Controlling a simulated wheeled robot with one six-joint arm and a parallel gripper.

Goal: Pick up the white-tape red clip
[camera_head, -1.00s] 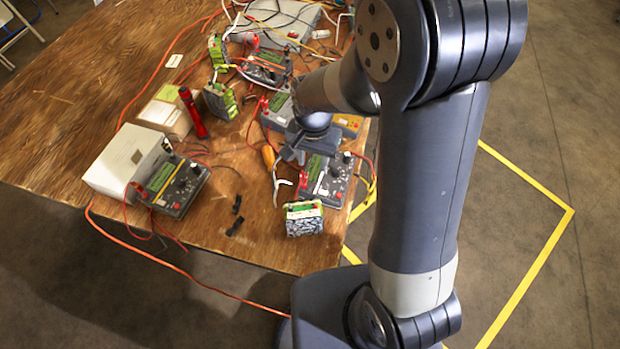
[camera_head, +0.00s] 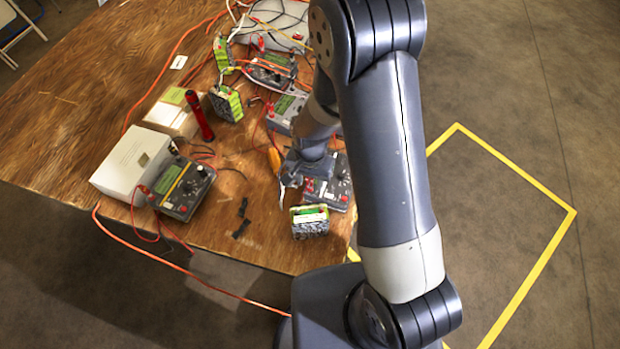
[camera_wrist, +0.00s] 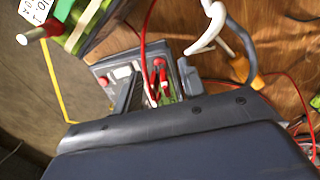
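In the wrist view a red clip (camera_wrist: 157,76) with two red handles sits over the grey charger (camera_wrist: 110,73), between my gripper's fingers. Pale bits show near its lower end, but I cannot tell whether they are white tape. My gripper (camera_wrist: 157,88) is open, with one dark finger on each side of the clip; I see no finger touching it. In the head view my gripper (camera_head: 297,170) is low at the left edge of the near-right charger (camera_head: 335,186).
A green-topped battery pack (camera_head: 309,221) stands close in front of the gripper; it also shows at upper left in the wrist view (camera_wrist: 88,22). A white cable (camera_wrist: 213,20) and an orange-handled item (camera_wrist: 245,70) lie beside. Another charger (camera_head: 184,188) and white box (camera_head: 130,165) stand left.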

